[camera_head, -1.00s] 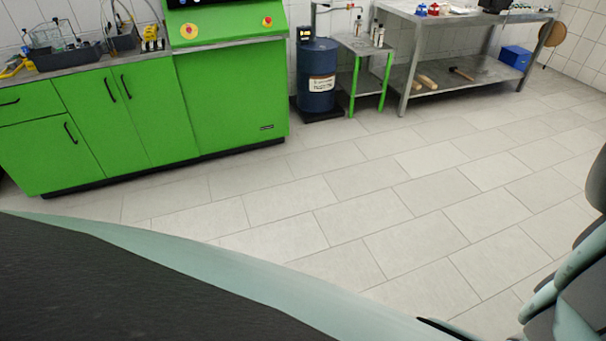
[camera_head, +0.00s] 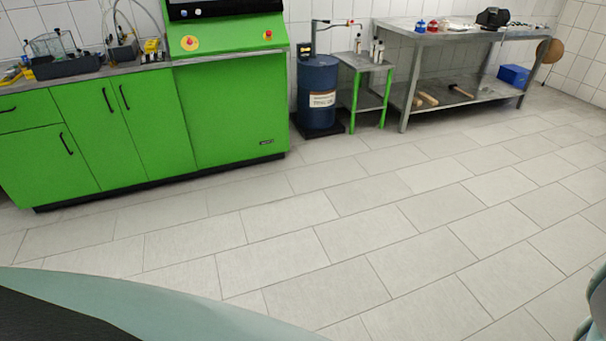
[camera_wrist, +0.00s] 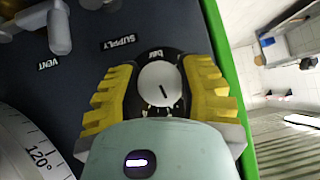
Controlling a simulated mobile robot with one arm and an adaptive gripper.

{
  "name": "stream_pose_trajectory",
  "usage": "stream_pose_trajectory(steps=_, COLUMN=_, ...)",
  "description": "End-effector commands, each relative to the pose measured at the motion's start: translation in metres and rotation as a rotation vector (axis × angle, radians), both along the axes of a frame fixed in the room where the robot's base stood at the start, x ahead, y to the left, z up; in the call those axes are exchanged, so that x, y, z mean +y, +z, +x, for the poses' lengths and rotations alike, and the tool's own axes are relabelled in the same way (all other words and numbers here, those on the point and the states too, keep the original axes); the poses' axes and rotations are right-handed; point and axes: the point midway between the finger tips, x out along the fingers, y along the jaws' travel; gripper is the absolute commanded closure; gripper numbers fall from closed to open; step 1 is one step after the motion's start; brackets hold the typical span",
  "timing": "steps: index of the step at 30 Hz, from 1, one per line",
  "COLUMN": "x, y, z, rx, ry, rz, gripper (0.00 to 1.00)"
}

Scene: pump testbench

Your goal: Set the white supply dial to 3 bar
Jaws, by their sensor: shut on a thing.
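The white supply dial (camera_wrist: 160,86) sits on a dark panel in the wrist view, with a short black pointer line on its face. The word "bar" and light scale marks show on the black plate around it, but I cannot read the scale numbers. A "SUPPLY" label (camera_wrist: 118,42) is beside it. My gripper (camera_wrist: 161,76) has its yellow ribbed fingers on both sides of the dial and is shut on it. My gripper's body hides the area below the dial. Neither dial nor gripper shows in the head view.
In the wrist view, metal fittings (camera_wrist: 58,28), a "VENT" label (camera_wrist: 47,64) and a white degree scale (camera_wrist: 28,145) are at left. In the head view, green cabinets (camera_head: 100,135), a blue drum (camera_head: 318,85) and a metal table (camera_head: 440,37) line the wall. The tiled floor is clear.

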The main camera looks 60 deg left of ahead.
Motion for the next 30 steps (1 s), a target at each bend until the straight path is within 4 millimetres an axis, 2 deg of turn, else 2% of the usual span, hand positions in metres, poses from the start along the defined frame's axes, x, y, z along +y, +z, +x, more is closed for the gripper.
stream_pose_trajectory(steps=1, x=-0.0044, y=-0.0018, z=-0.0006, rx=-0.020, ry=-0.010, rz=0.038, gripper=0.98)
stream_pose_trajectory(steps=15, x=-0.0024, y=-0.0005, z=-0.0002, rx=-0.101, ry=-0.005, rz=0.388, gripper=0.98)
stream_pose_trajectory(steps=30, x=-0.0006, y=0.0017, z=0.0005, rx=-0.127, ry=-0.002, rz=0.503, gripper=0.98)
